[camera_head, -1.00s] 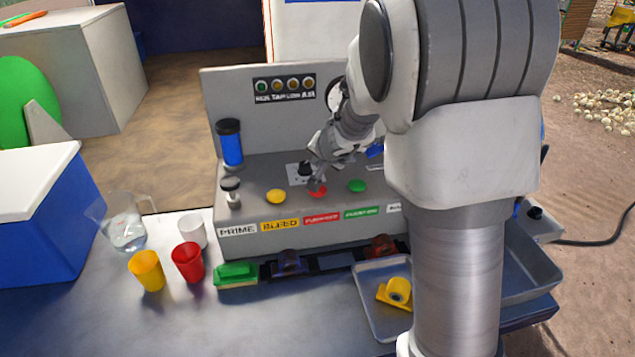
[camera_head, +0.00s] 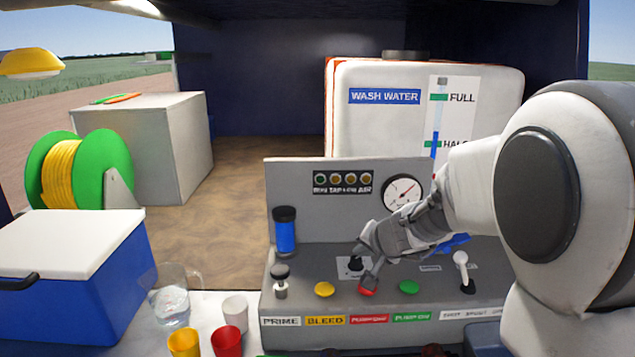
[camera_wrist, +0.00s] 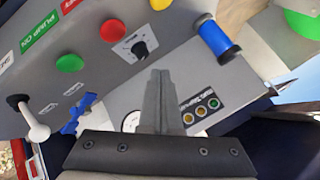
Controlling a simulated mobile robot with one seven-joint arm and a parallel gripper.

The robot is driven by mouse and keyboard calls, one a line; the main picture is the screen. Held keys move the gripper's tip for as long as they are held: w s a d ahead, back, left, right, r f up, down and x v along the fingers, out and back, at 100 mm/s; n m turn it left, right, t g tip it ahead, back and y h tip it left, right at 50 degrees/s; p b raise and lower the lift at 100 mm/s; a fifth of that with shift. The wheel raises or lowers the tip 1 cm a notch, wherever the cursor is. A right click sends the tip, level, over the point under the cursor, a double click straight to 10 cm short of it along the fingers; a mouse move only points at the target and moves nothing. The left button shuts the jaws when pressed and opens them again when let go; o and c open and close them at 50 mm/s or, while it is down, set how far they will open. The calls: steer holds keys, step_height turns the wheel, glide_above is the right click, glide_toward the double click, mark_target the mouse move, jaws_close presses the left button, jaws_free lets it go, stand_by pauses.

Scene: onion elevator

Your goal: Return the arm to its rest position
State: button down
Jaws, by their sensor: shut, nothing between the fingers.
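My gripper (camera_head: 371,277) is over the grey control panel (camera_head: 318,270), its fingers shut with nothing between them. In the head view its tips overlap the area by the red button (camera_head: 367,292) and the black knob (camera_head: 355,264). In the wrist view the closed fingers (camera_wrist: 158,76) point at the panel, with the knob (camera_wrist: 137,46) and red button (camera_wrist: 112,30) just beyond their tips to the upper left. I see a gap in the picture but cannot tell the height. My arm reaches in from the right and hides the panel's right end.
Yellow (camera_head: 324,289) and green (camera_head: 409,287) buttons, a white-knobbed lever (camera_head: 461,259) and a blue filter (camera_head: 285,230) stand close around. A gauge (camera_head: 403,191) is on the back plate. Cups, a jug (camera_head: 171,300) and a cooler (camera_head: 70,275) are at left.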

steer(key=s+a+r+n+g+y, duration=0.15)
steer(key=s+r, duration=0.25)
steer(key=s, duration=0.4)
steer(key=s+a+r+n+y, duration=0.1)
steer(key=s+a+r+n, duration=0.2)
steer(key=s, duration=0.4)
steer(key=s+d+n+g+h, duration=0.1)
steer(key=s+d+h, duration=0.1)
steer(key=s, duration=0.6)
steer(key=s+d+f+n+g+h, duration=0.1)
steer(key=s+d+h, duration=0.2)
steer(key=s+d, duration=0.2)
steer(key=s, duration=0.3)
steer(key=shift+s+f, duration=0.25)
steer(key=shift+f, duration=0.05)
